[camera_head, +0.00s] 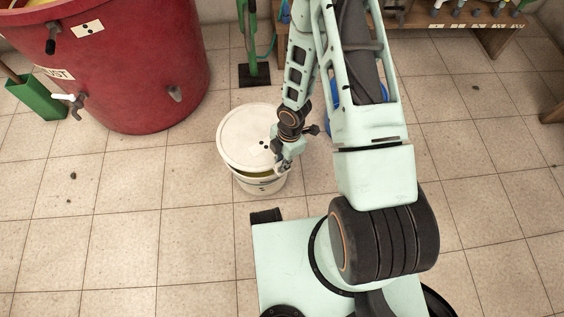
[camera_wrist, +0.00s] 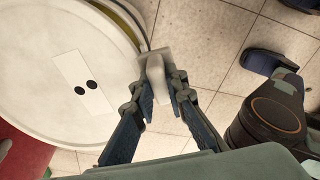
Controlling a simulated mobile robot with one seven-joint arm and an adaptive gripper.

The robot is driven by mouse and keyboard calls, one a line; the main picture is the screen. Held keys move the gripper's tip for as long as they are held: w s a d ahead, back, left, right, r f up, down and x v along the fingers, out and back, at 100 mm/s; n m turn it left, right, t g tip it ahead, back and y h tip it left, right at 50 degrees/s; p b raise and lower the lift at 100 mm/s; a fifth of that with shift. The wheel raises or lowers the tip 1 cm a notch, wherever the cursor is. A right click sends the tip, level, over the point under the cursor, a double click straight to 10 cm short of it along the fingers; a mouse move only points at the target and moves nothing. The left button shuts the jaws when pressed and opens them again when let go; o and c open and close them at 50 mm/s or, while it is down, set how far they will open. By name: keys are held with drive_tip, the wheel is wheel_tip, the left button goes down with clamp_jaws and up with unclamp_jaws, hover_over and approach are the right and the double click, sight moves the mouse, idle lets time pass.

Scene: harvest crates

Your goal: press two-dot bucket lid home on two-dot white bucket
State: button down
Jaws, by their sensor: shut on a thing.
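The two-dot bucket lid (camera_head: 250,132) is a round cream disc lying over the top of the two-dot white bucket (camera_head: 262,187), shifted toward the back left. A yellowish strip of the bucket's inside shows below the lid's near edge. The lid fills the left of the wrist view (camera_wrist: 45,85), with two black dots on a white label. The bucket's rim (camera_wrist: 126,16) shows past its edge there. My gripper (camera_head: 284,168) is at the lid's near right edge. Its fingers (camera_wrist: 163,95) are shut on a pale tab at the lid's edge.
A large red tub (camera_head: 150,80) stands at the back left, with a green bin (camera_head: 36,98) beside it. A green-handled tool (camera_head: 252,72) stands behind the bucket. A wooden bench (camera_head: 470,20) is at the back right.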

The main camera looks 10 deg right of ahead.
drive_tip(key=shift+f+b, duration=1.85)
drive_tip(key=shift+f, duration=0.5)
drive_tip(key=shift+f+b, duration=0.55)
drive_tip(key=shift+f, duration=0.05)
drive_tip(key=c, duration=1.8)
unclamp_jaws()
drive_tip(key=shift+c, duration=0.2)
drive_tip(key=shift+r, duration=0.1)
drive_tip(key=r, duration=0.4)
drive_tip(key=d+r, duration=0.1)
drive_tip(key=r, duration=0.6)
drive_tip(key=shift+w+d+r, duration=0.2)
drive_tip(key=shift+w+r, duration=0.05)
drive_tip(key=shift+r, duration=0.15)
